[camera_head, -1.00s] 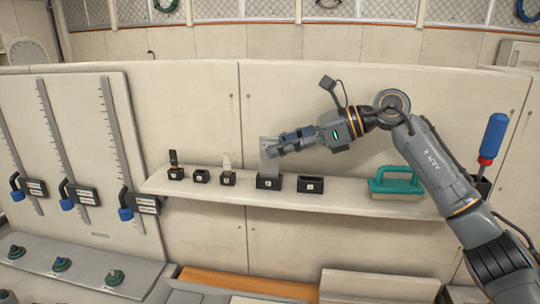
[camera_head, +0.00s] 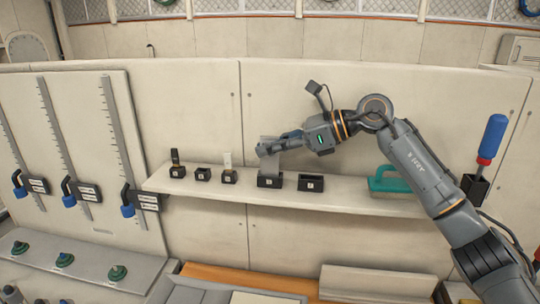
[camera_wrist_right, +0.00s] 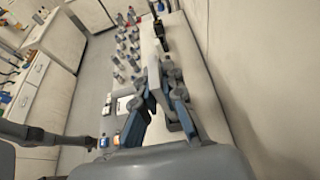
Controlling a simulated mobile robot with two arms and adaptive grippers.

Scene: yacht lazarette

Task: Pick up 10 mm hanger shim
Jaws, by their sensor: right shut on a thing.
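A flat grey shim (camera_head: 270,163) stands upright in a black holder (camera_head: 269,181) on the wall shelf. The holder's label is too small to read, so I cannot confirm the 10 mm size. My right gripper (camera_head: 264,149) reaches in from the right and is shut on the upper part of this shim. The shim's foot is still at the holder. In the right wrist view, the two blue-grey fingers (camera_wrist_right: 166,80) close in around the pale plate, partly hiding it.
The shelf (camera_head: 350,200) also carries a thin dark shim (camera_head: 175,157) and a pale shim (camera_head: 227,159) in holders, an empty-looking holder (camera_head: 202,174) and another (camera_head: 310,183). A teal-handled float (camera_head: 392,182) lies right, under my arm. A blue-handled screwdriver (camera_head: 493,135) stands far right.

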